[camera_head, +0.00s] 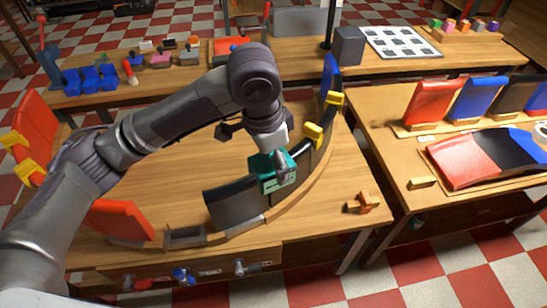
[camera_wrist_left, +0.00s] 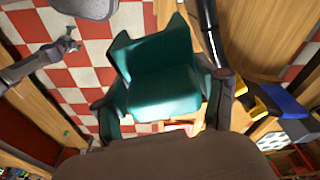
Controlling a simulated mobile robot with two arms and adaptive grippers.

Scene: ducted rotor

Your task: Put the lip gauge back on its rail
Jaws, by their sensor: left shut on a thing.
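The teal block, which looks like the lip gauge (camera_head: 275,172), is at the curved row of panels on the middle table. My left gripper (camera_head: 283,158) is shut on it from above. In the left wrist view the teal gauge (camera_wrist_left: 165,92) fills the middle, with a dark finger on each side. Its upper edge has two raised corners. The curved rail (camera_head: 257,221) runs along the foot of the panels. The gauge is beside or over the dark panel (camera_head: 235,204); I cannot tell whether it touches the rail.
Yellow clamps (camera_head: 313,133) stand along the curve to the right, near a blue panel (camera_head: 331,75). Red panels (camera_head: 120,220) stand at the left. A small orange and yellow piece (camera_head: 363,203) lies at the front right. The tabletop inside the curve is mostly clear.

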